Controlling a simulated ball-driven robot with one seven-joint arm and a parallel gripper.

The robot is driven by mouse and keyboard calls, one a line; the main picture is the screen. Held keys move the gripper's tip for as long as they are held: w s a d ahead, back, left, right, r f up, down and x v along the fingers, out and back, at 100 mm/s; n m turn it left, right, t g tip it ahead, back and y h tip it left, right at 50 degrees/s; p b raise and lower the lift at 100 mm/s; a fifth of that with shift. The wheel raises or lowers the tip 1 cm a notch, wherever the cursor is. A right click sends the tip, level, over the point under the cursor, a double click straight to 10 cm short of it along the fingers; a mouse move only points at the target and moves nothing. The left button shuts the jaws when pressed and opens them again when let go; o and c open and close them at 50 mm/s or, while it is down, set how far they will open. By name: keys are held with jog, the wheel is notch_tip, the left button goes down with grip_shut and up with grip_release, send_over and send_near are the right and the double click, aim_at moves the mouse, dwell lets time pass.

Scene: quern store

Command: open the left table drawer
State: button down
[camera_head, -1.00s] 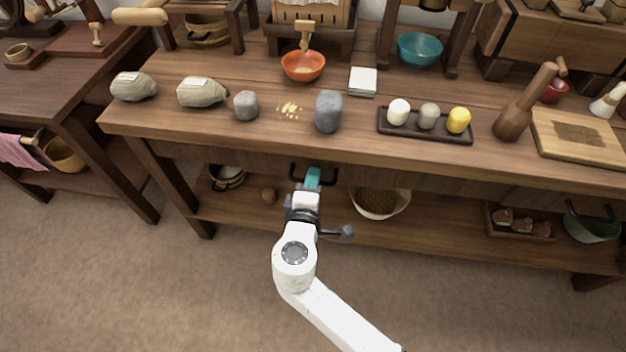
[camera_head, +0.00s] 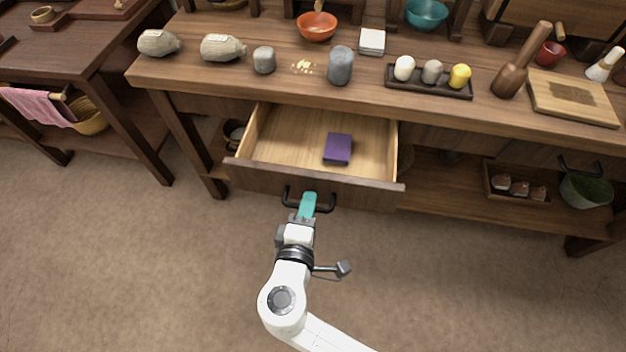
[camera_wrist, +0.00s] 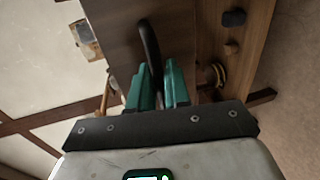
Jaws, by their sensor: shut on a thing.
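The left table drawer (camera_head: 290,178) is pulled out from under the tabletop, and its pale wooden inside is in view. A purple box (camera_head: 338,149) lies on its floor, right of the middle. The drawer has a dark bar handle (camera_head: 326,207) on its front. My gripper (camera_head: 307,206) has teal fingers and is shut on this handle. In the wrist view the dark handle (camera_wrist: 150,48) runs between my two teal fingers (camera_wrist: 158,88). The fingers hide part of the handle.
The long table (camera_head: 240,77) bears two wrapped bundles, grey stones, an orange bowl (camera_head: 317,27) and a dark tray (camera_head: 428,88). The floor in front is clear.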

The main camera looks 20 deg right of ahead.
jog(key=shift+f+v, duration=0.15)
jog(key=shift+v, duration=0.65)
jog(key=shift+f+v, duration=0.2)
jog(key=shift+v, duration=0.65)
jog(key=c, duration=1.3)
grip_release()
jog(key=p+v, duration=0.2)
jog(key=v, duration=0.9)
jog(key=shift+f, duration=0.1)
